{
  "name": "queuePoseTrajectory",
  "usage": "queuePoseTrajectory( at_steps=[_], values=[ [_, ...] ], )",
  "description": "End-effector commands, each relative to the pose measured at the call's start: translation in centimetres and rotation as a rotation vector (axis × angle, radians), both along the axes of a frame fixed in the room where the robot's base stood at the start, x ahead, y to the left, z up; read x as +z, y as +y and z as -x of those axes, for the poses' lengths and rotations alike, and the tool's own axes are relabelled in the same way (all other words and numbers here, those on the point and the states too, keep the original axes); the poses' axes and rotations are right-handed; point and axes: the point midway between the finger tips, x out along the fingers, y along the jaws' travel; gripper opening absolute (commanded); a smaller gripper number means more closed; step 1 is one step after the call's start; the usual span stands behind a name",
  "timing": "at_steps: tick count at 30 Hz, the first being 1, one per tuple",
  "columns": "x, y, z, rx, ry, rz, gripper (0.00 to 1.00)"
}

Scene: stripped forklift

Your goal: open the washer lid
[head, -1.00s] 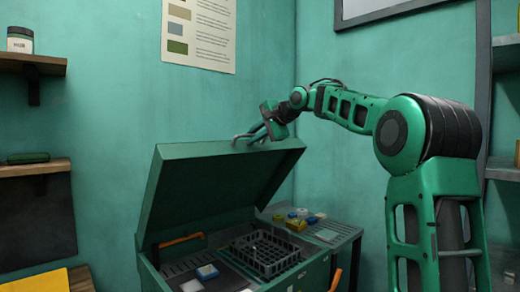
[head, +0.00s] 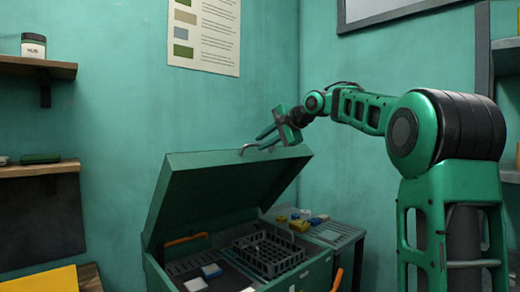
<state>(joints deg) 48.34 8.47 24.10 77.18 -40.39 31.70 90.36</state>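The washer (head: 312,274) is a green box with its lid (head: 223,187) raised and tilted back, so the inside shows. A curved metal handle (head: 246,149) sits on the lid's upper edge. My gripper (head: 262,139) is at the lid's top edge, close to the handle, with its fingers pointing down and left. I cannot tell whether the fingers touch the handle or lid, or how far apart they are.
A side table (head: 340,232) with small yellow, blue and white items stands right of the washer. Wooden wall shelves (head: 38,67) with a jar (head: 33,46) are at left. A grey shelf unit (head: 506,110) is at the far right. Open air surrounds the lid's top.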

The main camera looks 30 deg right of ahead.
Motion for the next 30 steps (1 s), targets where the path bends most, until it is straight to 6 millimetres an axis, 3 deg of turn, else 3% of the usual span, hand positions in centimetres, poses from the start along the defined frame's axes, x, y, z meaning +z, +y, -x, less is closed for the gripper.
queuePoseTrajectory(
  at_steps=[30],
  values=[
    [5.5, -0.7, 2.9, 0.001, -0.004, 0.003, 0.18]
  ],
)
